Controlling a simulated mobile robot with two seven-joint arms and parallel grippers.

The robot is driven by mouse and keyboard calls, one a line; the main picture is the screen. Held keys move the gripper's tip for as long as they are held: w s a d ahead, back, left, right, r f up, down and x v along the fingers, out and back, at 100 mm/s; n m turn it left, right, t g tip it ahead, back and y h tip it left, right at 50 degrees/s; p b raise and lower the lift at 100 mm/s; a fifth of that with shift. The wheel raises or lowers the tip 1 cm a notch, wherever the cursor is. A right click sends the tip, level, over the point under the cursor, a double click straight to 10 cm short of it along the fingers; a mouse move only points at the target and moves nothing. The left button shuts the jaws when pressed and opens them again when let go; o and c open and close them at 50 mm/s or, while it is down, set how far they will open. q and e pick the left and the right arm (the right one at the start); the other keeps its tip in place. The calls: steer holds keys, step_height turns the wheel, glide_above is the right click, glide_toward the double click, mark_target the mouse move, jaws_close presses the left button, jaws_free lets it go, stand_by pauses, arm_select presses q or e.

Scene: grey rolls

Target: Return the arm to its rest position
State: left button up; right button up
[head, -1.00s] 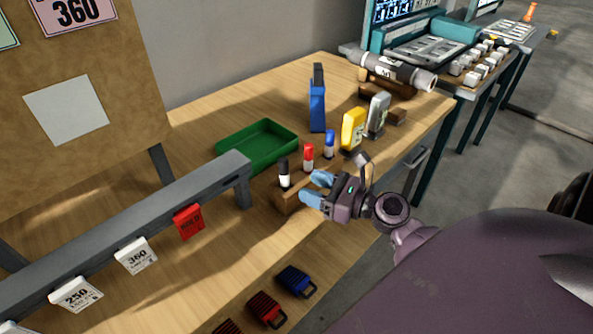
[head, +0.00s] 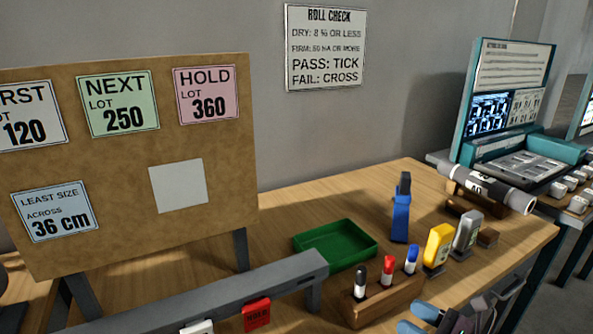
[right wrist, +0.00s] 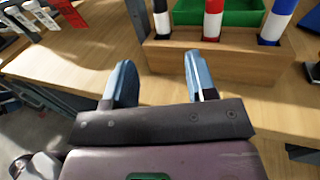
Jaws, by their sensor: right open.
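My right gripper (head: 420,318) shows at the bottom of the head view, cut off by the lower edge. Its two blue fingers are spread apart, and in the right wrist view the gap between them (right wrist: 158,80) is empty. The gripper is in front of the wooden marker block (head: 388,302), at the table's near edge. The block holds a black marker (head: 360,279), a red marker (head: 387,271) and a blue marker (head: 411,259), all upright. It also shows in the right wrist view (right wrist: 175,66), beyond the fingertips. My left gripper is not in view.
A green tray (head: 318,261) lies behind the block. A blue tool (head: 401,213), a yellow device (head: 438,245) and a grey device (head: 467,232) stand to the right. A grey rail (head: 230,291) with a red tag (head: 257,314) runs at left.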

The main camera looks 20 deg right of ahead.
steer(key=s+a+f+n+g+h+p, duration=0.1)
steer(key=f+n, duration=0.4)
steer(key=n, duration=0.5)
steer(key=s+a+f+n+g+h, duration=0.2)
steer(key=s+a+f+n, duration=0.3)
steer(key=n, duration=0.6)
steer(key=s+a+f+n+g+h+p, duration=0.1)
steer(key=s+a+f+n+h, duration=0.3)
steer(key=n, duration=0.7)
steer(key=shift+s+f+g+p, duration=0.15)
steer(key=shift+f+g+p, duration=0.2)
steer(key=shift+f+g, duration=0.65)
steer(key=shift+f, duration=0.2)
